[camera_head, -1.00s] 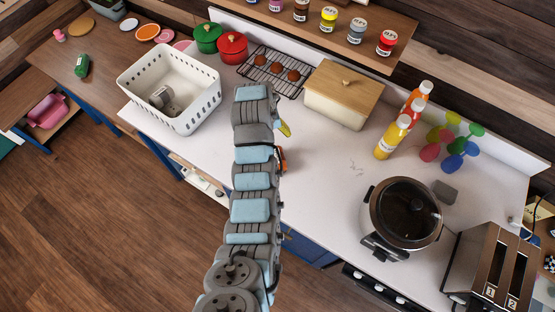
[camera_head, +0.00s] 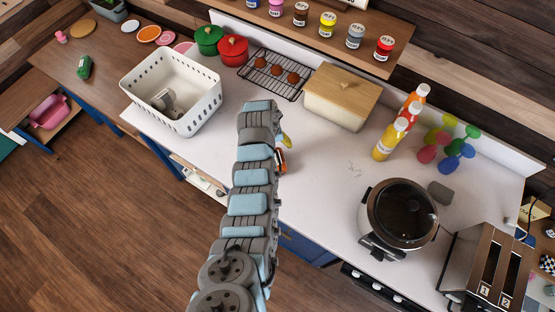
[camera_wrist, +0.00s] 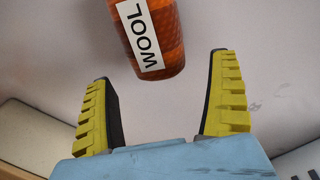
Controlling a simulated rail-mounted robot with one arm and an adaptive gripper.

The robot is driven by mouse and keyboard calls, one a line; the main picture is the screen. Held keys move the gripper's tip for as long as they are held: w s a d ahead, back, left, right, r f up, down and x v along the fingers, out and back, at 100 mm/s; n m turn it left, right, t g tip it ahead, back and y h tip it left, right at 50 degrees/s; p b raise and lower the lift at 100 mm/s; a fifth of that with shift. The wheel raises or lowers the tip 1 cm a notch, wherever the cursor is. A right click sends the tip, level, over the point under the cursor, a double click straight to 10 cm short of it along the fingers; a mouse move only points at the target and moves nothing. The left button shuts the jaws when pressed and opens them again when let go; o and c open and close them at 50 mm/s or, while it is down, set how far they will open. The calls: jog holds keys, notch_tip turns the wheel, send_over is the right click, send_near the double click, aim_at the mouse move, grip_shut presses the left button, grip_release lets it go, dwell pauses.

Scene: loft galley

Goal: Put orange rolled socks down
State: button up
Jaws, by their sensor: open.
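The orange rolled socks (camera_wrist: 152,35), with a white label reading "WOOL", lie on the white counter in the wrist view. They are just beyond my gripper's fingertips, apart from both fingers, and the top of the roll is cut off by the frame. My gripper (camera_wrist: 162,72) is open, with its two yellow-padded fingers spread wide and nothing between them. In the head view my arm hides most of the gripper; a yellow finger (camera_head: 286,139) and a small orange part of the socks (camera_head: 281,161) show at its right side.
A white perforated basket (camera_head: 201,113) holding a grey item (camera_head: 164,100) stands left of my arm. A cooling rack (camera_head: 258,78), bread box (camera_head: 335,110), bottles (camera_head: 390,138), cooker (camera_head: 403,210) and toaster (camera_head: 490,262) stand behind and right.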

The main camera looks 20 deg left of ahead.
jog(key=shift+w+d+f+p, duration=0.15)
jog(key=shift+f+p, duration=0.15)
jog(key=shift+f, duration=1.45)
jog(key=c, duration=1.3)
